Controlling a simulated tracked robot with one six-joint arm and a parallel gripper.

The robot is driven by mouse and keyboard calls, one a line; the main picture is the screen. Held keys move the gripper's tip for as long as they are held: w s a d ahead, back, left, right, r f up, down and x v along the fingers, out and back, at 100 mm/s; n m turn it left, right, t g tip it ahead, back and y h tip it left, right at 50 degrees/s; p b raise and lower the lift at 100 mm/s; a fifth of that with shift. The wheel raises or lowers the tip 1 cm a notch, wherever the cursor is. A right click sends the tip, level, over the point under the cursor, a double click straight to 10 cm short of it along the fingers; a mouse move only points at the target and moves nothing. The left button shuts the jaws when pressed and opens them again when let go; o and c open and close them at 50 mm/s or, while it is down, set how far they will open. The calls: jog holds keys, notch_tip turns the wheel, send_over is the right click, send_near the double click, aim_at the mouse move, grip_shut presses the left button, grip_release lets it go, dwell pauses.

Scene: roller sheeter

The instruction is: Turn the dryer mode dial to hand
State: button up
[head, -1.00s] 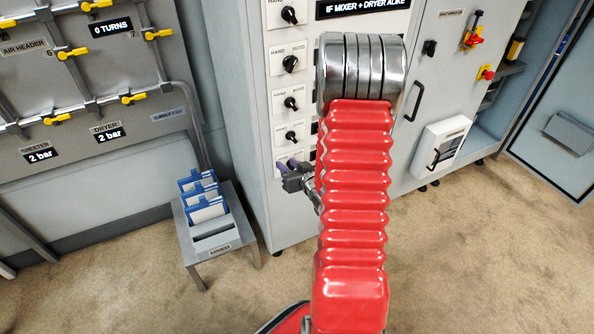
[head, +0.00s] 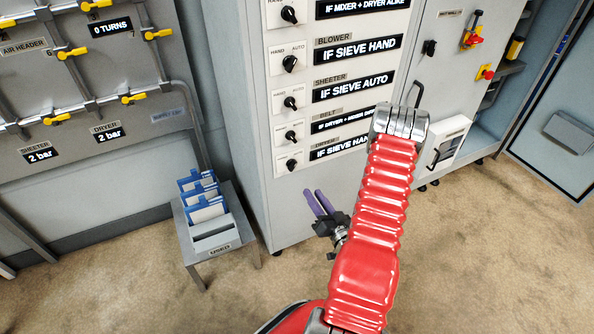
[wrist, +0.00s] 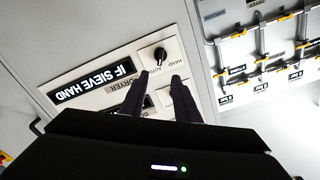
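The dryer mode dial (head: 291,164) is the lowest black knob visible on the grey cabinet in the head view. Its label strip (head: 338,146) reads "IF SIEVE HAND". In the wrist view the dryer dial (wrist: 160,55) appears upside down, with HAND on the right and AUTO on the left. A white mark on it seems to lie toward AUTO. My gripper (head: 312,192) is open and empty, below the dial and apart from it in the head view. Its two dark fingers in the wrist view (wrist: 158,76) point toward the dial from below.
Above are the belt dial (head: 291,136), sheeter dial (head: 290,103) and blower dial (head: 290,64). A small table (head: 217,247) with blue-edged cards stands left of the cabinet. Yellow-valved piping (head: 90,103) is on the left wall. Carpet in front is clear.

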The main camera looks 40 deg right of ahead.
aim_at(295, 166)
jog(key=x, duration=1.3)
jog(key=shift+w, duration=0.4)
jog(key=shift+d, duration=0.1)
jog(key=shift+c, duration=0.2)
jog(key=shift+f, duration=0.1)
grip_shut()
